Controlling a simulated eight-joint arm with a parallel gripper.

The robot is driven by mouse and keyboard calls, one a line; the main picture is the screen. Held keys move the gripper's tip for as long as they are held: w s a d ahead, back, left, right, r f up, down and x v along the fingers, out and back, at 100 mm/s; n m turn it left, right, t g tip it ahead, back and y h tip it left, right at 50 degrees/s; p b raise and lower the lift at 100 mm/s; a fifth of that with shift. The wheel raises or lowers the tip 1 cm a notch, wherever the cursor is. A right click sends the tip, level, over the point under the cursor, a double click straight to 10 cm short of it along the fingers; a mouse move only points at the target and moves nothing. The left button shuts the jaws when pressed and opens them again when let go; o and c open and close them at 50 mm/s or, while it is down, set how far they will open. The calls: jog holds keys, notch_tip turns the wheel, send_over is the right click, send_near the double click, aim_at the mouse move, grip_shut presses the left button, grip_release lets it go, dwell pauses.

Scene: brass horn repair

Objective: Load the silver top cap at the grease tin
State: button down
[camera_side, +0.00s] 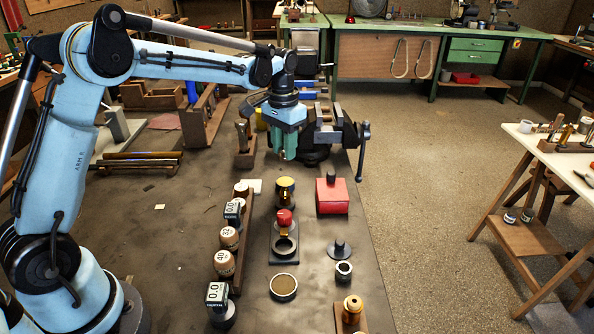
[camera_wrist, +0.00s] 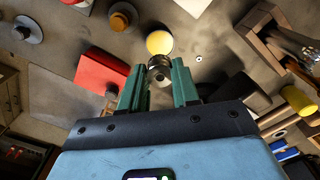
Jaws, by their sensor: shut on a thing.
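My gripper (camera_side: 284,150) hangs over the back of the bench, left of the vise, with its green fingers pointing down. In the wrist view my gripper (camera_wrist: 160,82) is shut on a small round silver piece, which looks like the silver top cap (camera_wrist: 158,66), held between the fingertips. In the side view the cap cannot be made out. A shallow round tin with a brown filling, likely the grease tin (camera_side: 284,287), sits at the front of the bench. My gripper is well behind it and above the bench top.
A brass-topped cylinder (camera_side: 285,190), a red box (camera_side: 332,195) and a red-topped piece on a dark stand (camera_side: 285,248) stand between my gripper and the tin. The vise (camera_side: 325,135) is close on the right.

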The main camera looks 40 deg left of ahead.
aim_at(285, 182)
jog(key=shift+f, duration=2.95)
jog(key=shift+f, duration=0.6)
jog(key=shift+r, duration=3.55)
